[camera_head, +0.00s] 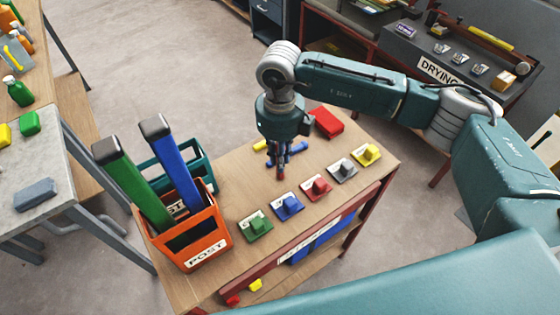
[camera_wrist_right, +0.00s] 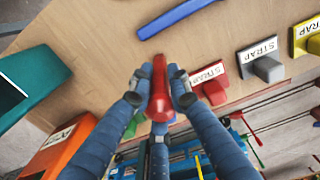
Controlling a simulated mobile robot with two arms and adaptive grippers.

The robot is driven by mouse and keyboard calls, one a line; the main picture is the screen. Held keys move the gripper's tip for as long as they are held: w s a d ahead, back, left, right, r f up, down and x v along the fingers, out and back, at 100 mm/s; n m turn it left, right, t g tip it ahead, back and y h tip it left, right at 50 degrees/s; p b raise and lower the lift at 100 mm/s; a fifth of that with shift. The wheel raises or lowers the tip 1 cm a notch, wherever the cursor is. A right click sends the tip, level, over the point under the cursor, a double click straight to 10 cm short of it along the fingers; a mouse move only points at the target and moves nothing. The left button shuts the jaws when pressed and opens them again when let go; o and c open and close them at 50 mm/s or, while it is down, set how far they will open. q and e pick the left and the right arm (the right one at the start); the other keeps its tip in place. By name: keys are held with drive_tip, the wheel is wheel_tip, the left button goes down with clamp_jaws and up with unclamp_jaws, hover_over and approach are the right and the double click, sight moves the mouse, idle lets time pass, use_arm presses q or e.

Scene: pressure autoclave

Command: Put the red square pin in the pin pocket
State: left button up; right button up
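My right gripper (camera_head: 279,160) points down over the middle of the wooden table. In the right wrist view its fingers (camera_wrist_right: 158,88) are closed around a red elongated piece (camera_wrist_right: 159,75), which looks like the red square pin; its square section cannot be made out. The red tip (camera_head: 281,174) shows below the fingers in the head view, just behind the row of coloured blocks. Whether it touches the table is unclear. I cannot identify the pin pocket for certain in either view. My left gripper is not in view.
Green (camera_head: 257,227), blue (camera_head: 288,205), red (camera_head: 317,188), grey (camera_head: 342,171) and yellow (camera_head: 367,155) blocks line the front edge. An orange POST box (camera_head: 205,251) stands left, a teal one (camera_head: 205,168) behind. A red box (camera_head: 327,123) and blue bar (camera_head: 297,148) lie near my gripper.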

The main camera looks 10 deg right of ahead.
clamp_jaws()
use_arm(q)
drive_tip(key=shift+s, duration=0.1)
use_arm(e)
drive_tip(key=shift+r, duration=0.1)
